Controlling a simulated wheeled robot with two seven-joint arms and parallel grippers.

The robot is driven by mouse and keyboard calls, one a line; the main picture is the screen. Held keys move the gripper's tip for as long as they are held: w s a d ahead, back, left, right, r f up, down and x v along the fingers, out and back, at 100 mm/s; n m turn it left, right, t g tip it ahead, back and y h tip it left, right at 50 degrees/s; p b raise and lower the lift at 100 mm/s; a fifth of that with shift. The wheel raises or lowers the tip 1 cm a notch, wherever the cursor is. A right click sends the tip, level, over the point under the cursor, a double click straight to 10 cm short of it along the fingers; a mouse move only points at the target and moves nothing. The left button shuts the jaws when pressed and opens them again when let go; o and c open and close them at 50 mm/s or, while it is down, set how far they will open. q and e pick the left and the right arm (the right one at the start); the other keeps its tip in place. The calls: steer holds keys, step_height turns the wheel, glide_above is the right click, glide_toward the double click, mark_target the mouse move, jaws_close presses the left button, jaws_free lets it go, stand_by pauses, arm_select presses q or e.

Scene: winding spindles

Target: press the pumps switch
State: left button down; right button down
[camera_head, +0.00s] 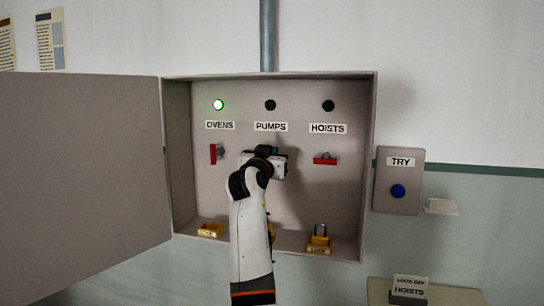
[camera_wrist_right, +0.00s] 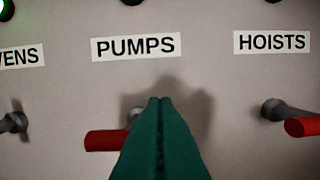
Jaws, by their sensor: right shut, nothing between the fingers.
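The pumps switch has a red handle (camera_wrist_right: 105,140) on a grey pivot, below the PUMPS label (camera_head: 271,127). In the right wrist view the handle points left, and my fingers cover its right part. My right gripper (camera_wrist_right: 158,102) is shut and empty, its teal fingers in front of the switch. I cannot tell whether they touch it. In the head view my right gripper (camera_head: 274,151) and arm hide the pumps switch. The lamp above PUMPS (camera_head: 270,105) is dark. My left gripper is not in view.
The ovens switch (camera_head: 213,154) has a vertical handle and a lit green lamp (camera_head: 218,105). The hoists switch (camera_head: 325,158) lies horizontal under a dark lamp. The box door (camera_head: 80,185) stands open left; a TRY box (camera_head: 399,180) hangs right.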

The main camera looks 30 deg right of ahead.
steer(key=shift+f+m+b, duration=0.1)
steer(key=shift+m+b, duration=0.35)
steer(key=shift+m, duration=0.05)
steer(key=f+m+g+b, duration=0.1)
steer(key=m+b, duration=0.1)
steer(key=m, duration=0.3)
steer(key=f+m+g+b, duration=0.1)
steer(key=m+b, duration=0.2)
steer(key=m, duration=0.3)
steer(key=f+m+g+b, duration=0.1)
steer(key=m+b, duration=0.1)
steer(key=m, duration=0.4)
steer(key=shift+w+a+f, duration=0.15)
steer(key=shift+w+f, duration=0.05)
steer(key=shift+f, duration=0.3)
stand_by(0.6)
steer(key=b+v, duration=0.3)
steer(key=v, duration=0.9)
steer(key=shift+f, duration=0.15)
